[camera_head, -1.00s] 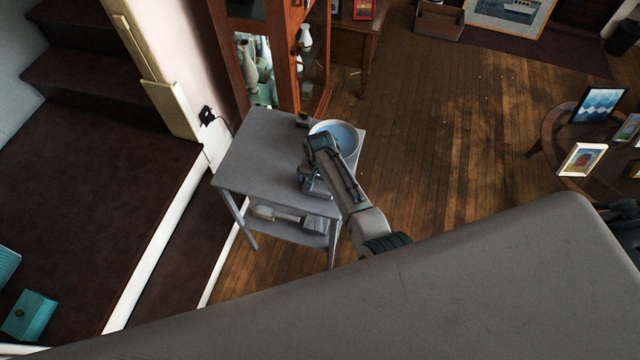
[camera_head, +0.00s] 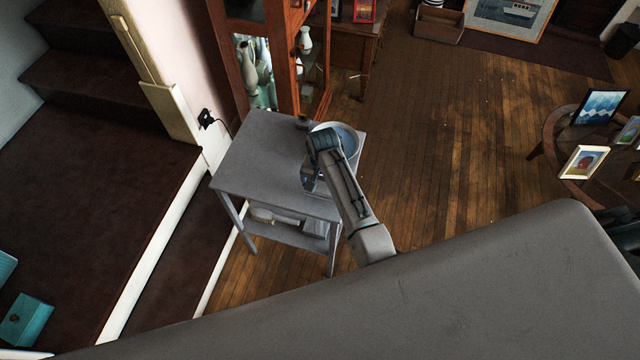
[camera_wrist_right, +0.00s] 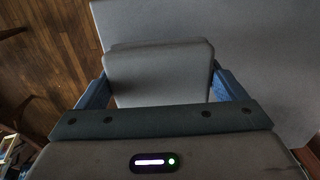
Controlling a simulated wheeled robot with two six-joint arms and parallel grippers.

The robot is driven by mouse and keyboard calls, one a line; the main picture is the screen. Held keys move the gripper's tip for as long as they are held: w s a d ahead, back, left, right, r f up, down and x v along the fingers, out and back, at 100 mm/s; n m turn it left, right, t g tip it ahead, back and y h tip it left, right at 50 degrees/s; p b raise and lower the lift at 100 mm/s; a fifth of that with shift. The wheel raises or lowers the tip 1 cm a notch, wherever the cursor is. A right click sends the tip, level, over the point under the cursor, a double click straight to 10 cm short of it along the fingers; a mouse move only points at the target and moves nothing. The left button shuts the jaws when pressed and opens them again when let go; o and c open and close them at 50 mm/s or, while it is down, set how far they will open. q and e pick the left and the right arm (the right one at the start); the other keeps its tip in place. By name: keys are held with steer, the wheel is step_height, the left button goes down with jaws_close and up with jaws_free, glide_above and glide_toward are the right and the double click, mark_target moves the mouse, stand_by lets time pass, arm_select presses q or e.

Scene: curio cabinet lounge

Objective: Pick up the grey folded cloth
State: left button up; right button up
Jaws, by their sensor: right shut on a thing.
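The grey folded cloth (camera_wrist_right: 158,72) shows in the right wrist view as a rounded, layered grey block between the two blue fingers. My right gripper (camera_wrist_right: 162,88) is shut on it, with a finger at each side. In the head view my right gripper (camera_head: 312,182) is over the right part of the small grey table (camera_head: 258,150), beside the bowl. There the wrist hides the cloth, and I cannot tell how high it is above the top. My left gripper is not in view.
A bowl (camera_head: 350,138) with a pale blue inside stands at the table's right corner, close to my wrist. A small dark object (camera_head: 302,122) is beside it. A glass cabinet (camera_head: 285,60) stands behind.

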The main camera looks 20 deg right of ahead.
steer(key=s+d+r+b, duration=0.1)
steer(key=s+d+b, duration=0.1)
steer(key=s, duration=1.2)
steer(key=shift+d+r+b, duration=0.2)
steer(key=shift+d+b, duration=0.2)
steer(key=shift+b, duration=0.1)
